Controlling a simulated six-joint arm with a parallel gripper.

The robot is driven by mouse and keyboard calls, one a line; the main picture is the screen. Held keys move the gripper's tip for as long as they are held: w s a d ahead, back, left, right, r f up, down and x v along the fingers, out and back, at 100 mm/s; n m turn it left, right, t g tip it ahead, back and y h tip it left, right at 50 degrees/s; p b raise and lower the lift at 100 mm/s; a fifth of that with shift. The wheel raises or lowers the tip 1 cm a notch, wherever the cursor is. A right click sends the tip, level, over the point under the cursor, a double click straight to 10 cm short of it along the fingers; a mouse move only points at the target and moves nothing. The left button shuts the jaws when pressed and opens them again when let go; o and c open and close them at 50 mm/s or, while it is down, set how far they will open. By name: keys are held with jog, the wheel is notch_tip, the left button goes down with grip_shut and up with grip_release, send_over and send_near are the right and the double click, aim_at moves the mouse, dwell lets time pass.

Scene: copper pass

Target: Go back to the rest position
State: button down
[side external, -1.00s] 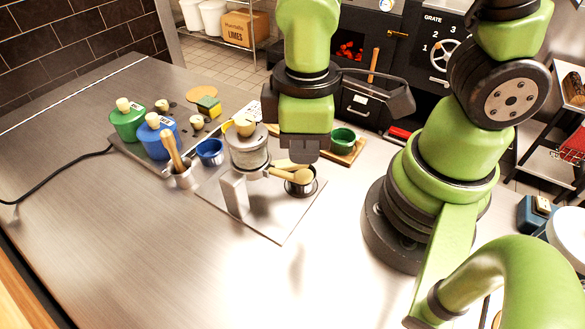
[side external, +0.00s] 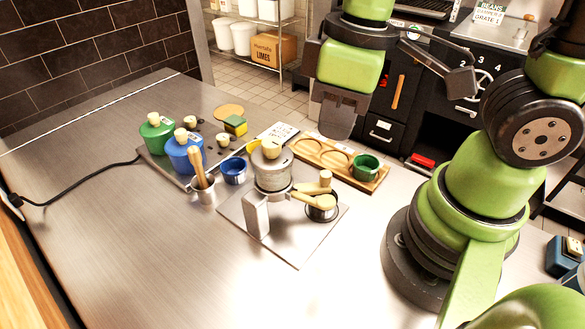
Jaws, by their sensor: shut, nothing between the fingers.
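My gripper (side external: 338,118) is shut and empty. It points down and hangs above the back edge of the counter, over the wooden tray's far side. It is apart from everything on the counter. My green arm comes in from the right side of the view. No rest position is marked in the picture.
A metal plate (side external: 295,247) carries a grey pot with wooden knob (side external: 272,170) and a small pan (side external: 322,207). A wooden tray (side external: 376,184) holds a green cup (side external: 366,167). Green (side external: 157,136) and blue canisters (side external: 186,152) stand left. The front counter (side external: 130,250) is bare.

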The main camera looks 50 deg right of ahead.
jog(key=s+d+r+m+t, duration=0.1)
jog(key=d+r+m+t, duration=0.1)
jog(key=r+m+t, duration=0.1)
jog(key=s+d+r+m+t+y, duration=0.1)
jog(key=s+d+r+m+t, duration=0.1)
jog(key=r, duration=0.4)
jog(key=m+t, duration=0.1)
jog(key=m, duration=0.1)
jog(key=shift+d+r+m, duration=0.3)
jog(key=shift+r+m, duration=0.05)
jog(key=shift+m, duration=0.05)
dwell(0.4)
